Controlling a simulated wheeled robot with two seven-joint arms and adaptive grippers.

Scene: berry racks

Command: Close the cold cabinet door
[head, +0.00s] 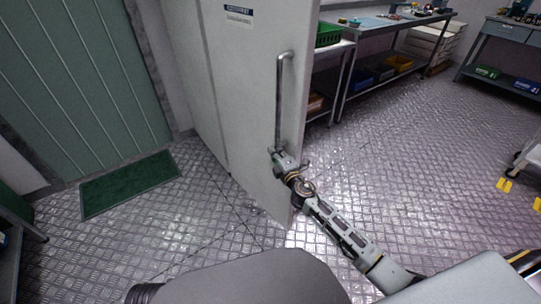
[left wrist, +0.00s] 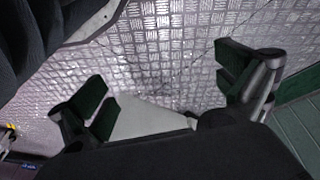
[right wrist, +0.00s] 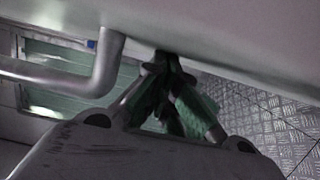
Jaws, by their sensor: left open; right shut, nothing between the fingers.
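The cold cabinet door (head: 250,90) is a tall pale grey panel with a small blue label near its top. A vertical metal bar handle (head: 281,100) runs along its right side. My right gripper (head: 277,153) is at the lower end of the handle, close to the door face. In the right wrist view my right gripper (right wrist: 168,62) is shut and empty. Its tips are at or very near the door surface (right wrist: 220,25), beside the bent end of the handle (right wrist: 105,65); contact is unclear. My left gripper (left wrist: 165,95) is open and empty above the floor.
A green wall door (head: 85,80) and green mat (head: 130,183) are at the left. A metal workbench (head: 375,25) with a green crate (head: 328,35) stands behind the cabinet door's right edge.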

